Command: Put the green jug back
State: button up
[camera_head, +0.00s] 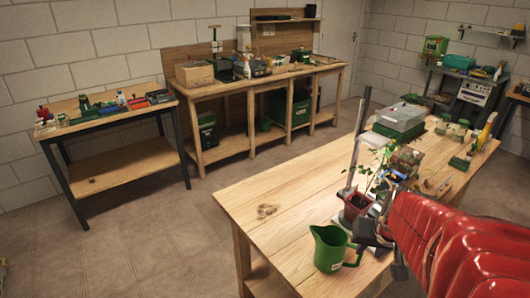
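The green jug (328,249) is upright at the near part of the wooden table (285,190), with a pale label on its side and its handle towards the right. My gripper (368,230), at the end of my red-sleeved arm, is just right of and above the jug's handle. Its fingers are small and partly hidden, so I cannot tell whether they are open or touch the handle. A reddish pot (355,205) with a leafy seedling stands right behind the jug, close to my gripper.
A pale upright post (352,155) rises behind the pot. A clear-lidded green box (400,117), jars and bottles fill the table's far end. The table's left part is mostly bare, with a small brown heap (266,210). Cluttered workbenches (225,90) line the back wall.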

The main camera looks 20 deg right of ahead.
jog(key=s+a+r+n, duration=0.1)
jog(key=a+r+n, duration=0.1)
jog(key=a, duration=0.5)
jog(key=s+a+r+n+y, duration=0.1)
jog(key=a+r+n, duration=0.1)
jog(key=a, duration=0.6)
jog(key=s+a+r+n+t+y, duration=0.1)
jog(key=a+r, duration=0.3)
jog(key=a, duration=0.4)
jog(key=shift+s+a+r+n, duration=0.25)
jog(key=shift+s+n, duration=0.05)
jog(key=shift+n, duration=0.4)
